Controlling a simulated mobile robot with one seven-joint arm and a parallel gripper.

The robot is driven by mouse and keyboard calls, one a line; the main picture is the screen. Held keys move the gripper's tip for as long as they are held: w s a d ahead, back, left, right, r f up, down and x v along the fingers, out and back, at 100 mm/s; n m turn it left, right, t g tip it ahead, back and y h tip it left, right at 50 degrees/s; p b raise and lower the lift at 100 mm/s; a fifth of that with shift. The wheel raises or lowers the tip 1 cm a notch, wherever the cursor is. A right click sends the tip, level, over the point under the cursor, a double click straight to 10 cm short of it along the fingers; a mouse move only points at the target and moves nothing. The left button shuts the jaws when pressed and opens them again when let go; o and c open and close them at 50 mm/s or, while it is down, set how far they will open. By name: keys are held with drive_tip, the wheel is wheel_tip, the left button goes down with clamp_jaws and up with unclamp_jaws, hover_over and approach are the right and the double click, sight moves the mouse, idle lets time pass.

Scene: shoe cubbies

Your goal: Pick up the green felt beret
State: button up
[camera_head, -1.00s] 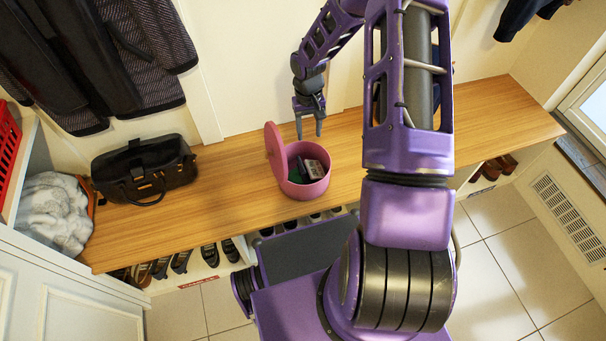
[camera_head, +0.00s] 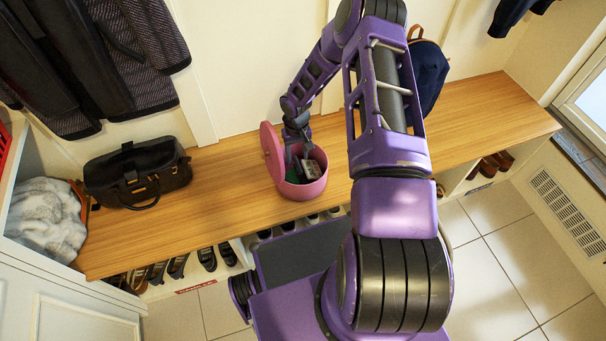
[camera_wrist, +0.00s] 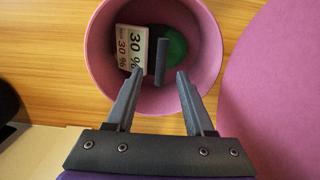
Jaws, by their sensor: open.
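The green beret (camera_wrist: 175,45) lies in the bottom of a round pink box (camera_head: 301,190). In the wrist view it is partly hidden by a dark grey cylindrical thing (camera_wrist: 161,62) and a white card marked 30 % (camera_wrist: 130,46). In the head view only a bit of green shows inside the box. My gripper (camera_wrist: 159,72) is open and empty, with its fingers over the near part of the box opening. In the head view my gripper (camera_head: 298,158) is at the box's mouth, beside its raised lid.
The pink lid (camera_head: 271,150) stands up at the box's back left; it fills the right of the wrist view (camera_wrist: 275,90). A black handbag (camera_head: 137,175) sits left on the wooden bench (camera_head: 225,175). A dark blue backpack (camera_head: 429,75) stands at right. Shoes are below.

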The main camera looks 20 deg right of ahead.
sight(298, 164)
drive_tip(key=f, duration=0.4)
drive_tip(key=shift+s+f, duration=0.3)
drive_tip(key=shift+f, duration=0.1)
clamp_jaws()
idle(1.1)
